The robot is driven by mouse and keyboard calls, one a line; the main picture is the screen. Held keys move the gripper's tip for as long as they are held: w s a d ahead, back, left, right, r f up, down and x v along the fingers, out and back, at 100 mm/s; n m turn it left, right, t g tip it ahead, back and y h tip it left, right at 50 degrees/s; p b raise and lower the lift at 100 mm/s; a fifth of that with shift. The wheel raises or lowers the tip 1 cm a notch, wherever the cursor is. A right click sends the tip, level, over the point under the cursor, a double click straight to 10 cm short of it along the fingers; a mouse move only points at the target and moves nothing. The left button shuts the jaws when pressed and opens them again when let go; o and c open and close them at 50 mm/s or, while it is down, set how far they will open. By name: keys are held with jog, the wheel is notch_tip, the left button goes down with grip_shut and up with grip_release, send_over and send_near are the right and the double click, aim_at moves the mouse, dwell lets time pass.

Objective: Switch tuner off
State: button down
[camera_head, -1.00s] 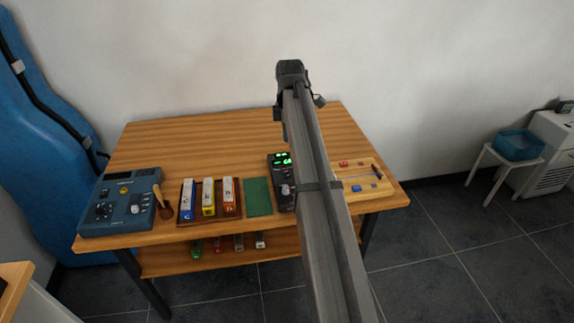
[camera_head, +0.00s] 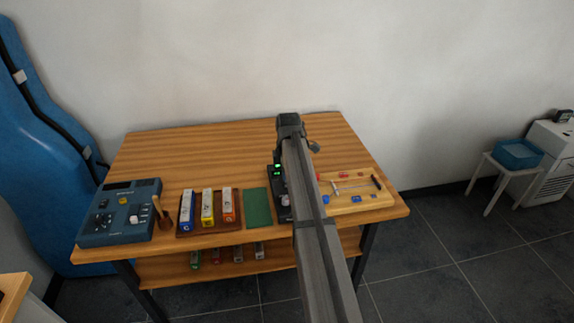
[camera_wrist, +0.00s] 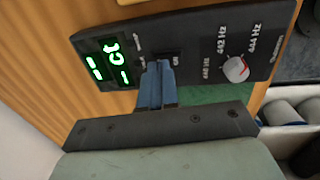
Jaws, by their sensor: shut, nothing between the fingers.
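The tuner (camera_head: 283,214) is a black box on the table, partly hidden behind my arm in the head view. In the wrist view the tuner (camera_wrist: 198,38) has a lit green display (camera_wrist: 108,62), a small dark switch slot with lettering beside it, and a grey knob (camera_wrist: 236,69) by Hz markings. My gripper (camera_wrist: 157,66) is shut and empty. Its blue fingertips are at the switch area, between the display and the knob, and cover part of it. I cannot tell whether they touch the switch.
A green mat (camera_head: 257,207) lies left of the tuner, then a rack of coloured bars (camera_head: 208,206), a mallet (camera_head: 162,212) and a blue instrument box (camera_head: 121,212). A wooden board with small parts (camera_head: 345,205) lies to the right. The table's back (camera_head: 200,150) is clear.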

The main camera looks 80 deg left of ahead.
jog(key=shift+a+f, duration=0.1)
jog(key=shift+f, duration=0.55)
jog(key=shift+a+f, duration=0.2)
jog(key=shift+f, duration=0.3)
jog(key=shift+d+f, duration=0.1)
jog(key=shift+d, duration=0.95)
notch_tip(320, 180, up, 15)
jog(key=shift+d, duration=0.25)
